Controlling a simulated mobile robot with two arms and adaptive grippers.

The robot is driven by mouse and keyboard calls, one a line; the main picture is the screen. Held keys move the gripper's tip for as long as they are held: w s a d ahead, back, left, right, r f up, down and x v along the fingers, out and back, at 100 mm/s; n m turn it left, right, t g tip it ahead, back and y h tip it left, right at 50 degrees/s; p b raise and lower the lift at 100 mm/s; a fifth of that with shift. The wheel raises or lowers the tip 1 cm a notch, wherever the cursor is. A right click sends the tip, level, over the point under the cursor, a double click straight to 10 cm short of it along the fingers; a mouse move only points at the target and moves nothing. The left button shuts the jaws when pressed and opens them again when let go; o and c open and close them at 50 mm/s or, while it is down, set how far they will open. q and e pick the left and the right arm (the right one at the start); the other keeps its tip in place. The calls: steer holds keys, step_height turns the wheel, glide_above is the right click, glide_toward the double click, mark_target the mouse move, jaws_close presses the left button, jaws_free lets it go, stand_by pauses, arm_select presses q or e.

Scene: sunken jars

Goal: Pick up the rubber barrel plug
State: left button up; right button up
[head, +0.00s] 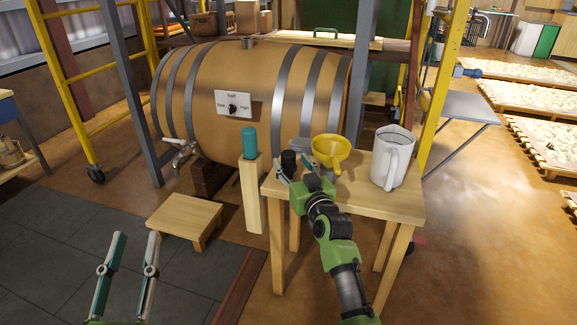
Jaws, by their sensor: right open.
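A black, rounded object (289,161), which looks like the rubber plug, stands at the left end of the small wooden table (350,205). My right gripper (291,168) is open right at the black object, with its fingers close around it. Whether they touch it I cannot tell. The gripper hides part of the object's lower side. My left gripper (138,235) is open and empty at the lower left, fingers upward, well away from the table. The large wooden barrel (215,75) lies on its side behind the table.
A yellow funnel (330,150) and a white jug (392,160) stand on the table near my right gripper. A teal cylinder (249,142) tops a wooden post (252,195) left of it. A low wooden stool (185,215) stands before the barrel's tap (180,150).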

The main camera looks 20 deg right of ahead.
mark_target(291, 161)
steer(key=w, duration=0.1)
steer(key=w+b, duration=0.1)
steer(key=w, duration=0.1)
steer(key=shift+w+d+f+b, duration=0.1)
steer(key=shift+w+f+b, duration=0.15)
steer(key=shift+w+b, duration=0.15)
steer(key=shift+w, duration=0.25)
arm_select(q)
steer(key=s+r+t+h, duration=0.2)
steer(key=s+r+t, duration=0.3)
steer(key=r, duration=0.3)
steer(key=shift+s+a+r, duration=0.2)
steer(key=shift+s, duration=0.15)
arm_select(e)
steer(key=c, duration=1.2)
